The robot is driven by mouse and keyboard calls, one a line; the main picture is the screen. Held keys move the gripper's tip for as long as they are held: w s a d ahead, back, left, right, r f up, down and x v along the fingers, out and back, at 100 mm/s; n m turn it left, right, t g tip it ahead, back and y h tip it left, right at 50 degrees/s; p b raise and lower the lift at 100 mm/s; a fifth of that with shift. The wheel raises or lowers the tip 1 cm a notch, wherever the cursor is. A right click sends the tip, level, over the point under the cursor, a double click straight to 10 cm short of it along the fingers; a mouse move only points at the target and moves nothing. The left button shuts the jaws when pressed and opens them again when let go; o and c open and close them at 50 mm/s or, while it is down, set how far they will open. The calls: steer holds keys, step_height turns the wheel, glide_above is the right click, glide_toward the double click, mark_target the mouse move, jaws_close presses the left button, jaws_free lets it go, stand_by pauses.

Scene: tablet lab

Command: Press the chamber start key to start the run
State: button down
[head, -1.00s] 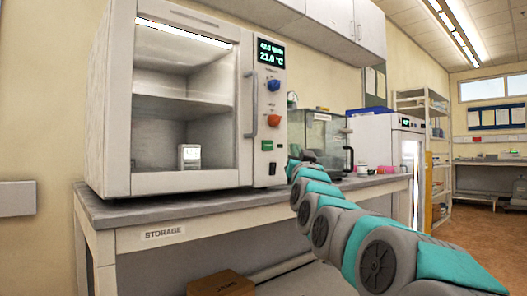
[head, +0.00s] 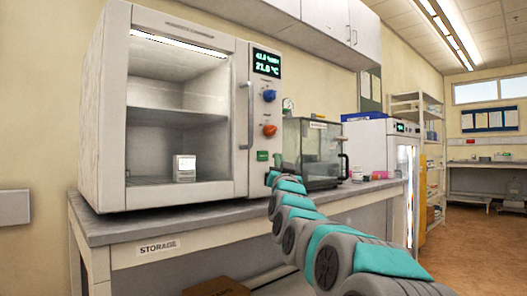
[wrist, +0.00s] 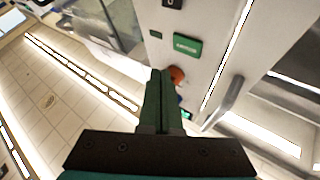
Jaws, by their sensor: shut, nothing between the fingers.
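The chamber (head: 116,110) is a white cabinet on the bench with a control panel on its right side. A green key (head: 262,155) sits low on the panel, below an orange knob (head: 269,130). In the wrist view the green key (wrist: 187,46) carries a pale label too blurred to read. My gripper (wrist: 160,72) is shut and empty, its green fingers pointing toward the panel. The fingertips appear just beside the orange knob and short of the green key in that view; I cannot tell the gap. In the head view the fingers are not clearly visible at my arm's end.
A blue knob (head: 269,95) and a lit display (head: 266,64) are higher on the panel. A long door handle (head: 249,110) stands left of it. A small white block (head: 184,167) is inside the chamber. A glass-walled box (head: 316,150) stands on the bench to the right.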

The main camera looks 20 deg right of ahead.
mark_target(267, 153)
steer(key=shift+w+a+p, duration=0.25)
steer(key=shift+w+a, duration=0.05)
steer(key=shift+w, duration=0.5)
steer(key=shift+w+a+p, duration=0.2)
steer(key=shift+w+a, duration=0.05)
steer(key=shift+w, duration=0.5)
steer(key=shift+w, duration=0.1)
stand_by(0.8)
steer(key=shift+w+a, duration=0.2)
steer(key=shift+w, duration=0.1)
steer(key=shift+w+a, duration=0.1)
steer(key=shift+w, duration=0.2)
stand_by(0.7)
steer(key=shift+s, duration=0.1)
steer(key=shift+s+d+b, duration=0.3)
steer(key=shift+s, duration=0.3)
